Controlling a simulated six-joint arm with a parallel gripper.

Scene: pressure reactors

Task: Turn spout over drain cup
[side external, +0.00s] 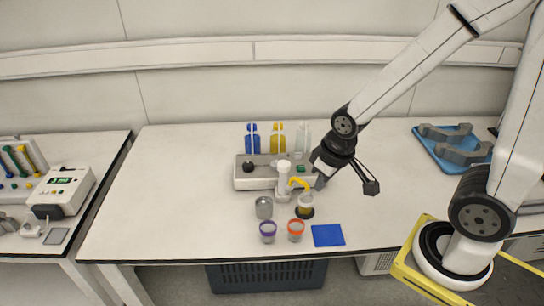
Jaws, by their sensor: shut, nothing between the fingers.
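The yellow spout (299,183) curves out to the right from the white upright body (283,178) in front of a grey unit. Its tip shows just above a clear cup (306,201) with yellowish contents, which stands on a dark round base. From this one view I cannot tell whether the tip is exactly over the cup's middle. My gripper (318,185) is shut and empty, pointing down just right of the spout and above and behind the cup. I cannot tell whether it touches the spout.
The grey unit (246,180) stands behind, with blue, yellow and clear bottles (277,138) at its back. A grey cup (264,208), purple-rimmed jar (268,232), orange-rimmed jar (296,230) and blue mat (328,235) are in front. The table's left side is clear. A blue tray (428,146) sits right.

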